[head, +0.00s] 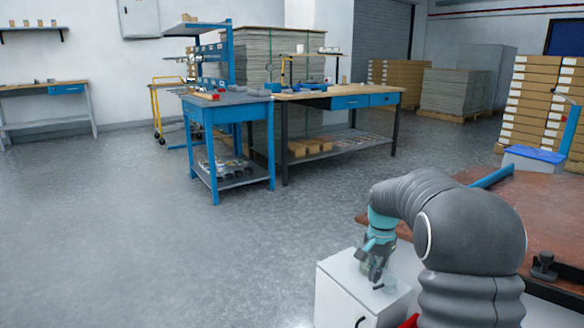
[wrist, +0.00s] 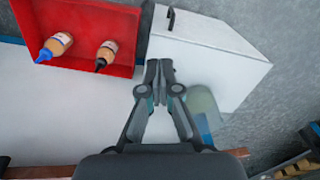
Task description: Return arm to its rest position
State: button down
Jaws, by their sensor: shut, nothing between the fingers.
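My gripper (head: 374,267) hangs at the end of my bent grey arm, above a white cabinet (head: 338,296) in the lower right of the head view. In the wrist view my gripper (wrist: 159,69) points at the edge of the white cabinet (wrist: 200,45). Its two fingertips meet, with nothing held between them. Whether the fingertips touch the cabinet cannot be told.
A red tray (wrist: 88,14) with two bottles, one blue-capped (wrist: 55,46) and one black-capped (wrist: 106,54), lies beside the cabinet. A brown-topped table (head: 540,225) stands at right. Workbenches (head: 340,97) stand farther back. Open floor (head: 150,240) lies left.

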jog(key=s+a+r+n+t, duration=0.2)
jog(key=s+r, duration=0.2)
jog(key=s, duration=0.7)
jog(key=s+a+r+n+t+p, duration=0.1)
jog(key=s+a+r+n, duration=0.1)
jog(key=s, duration=0.9)
jog(key=s+a+r+n+t+p, duration=0.1)
jog(key=s+a+r+n+t, duration=0.1)
jog(key=s+r+n, duration=0.2)
jog(key=shift+s+r+t, duration=0.3)
jog(key=shift+s+r, duration=1.15)
jog(key=shift+s, duration=2.35)
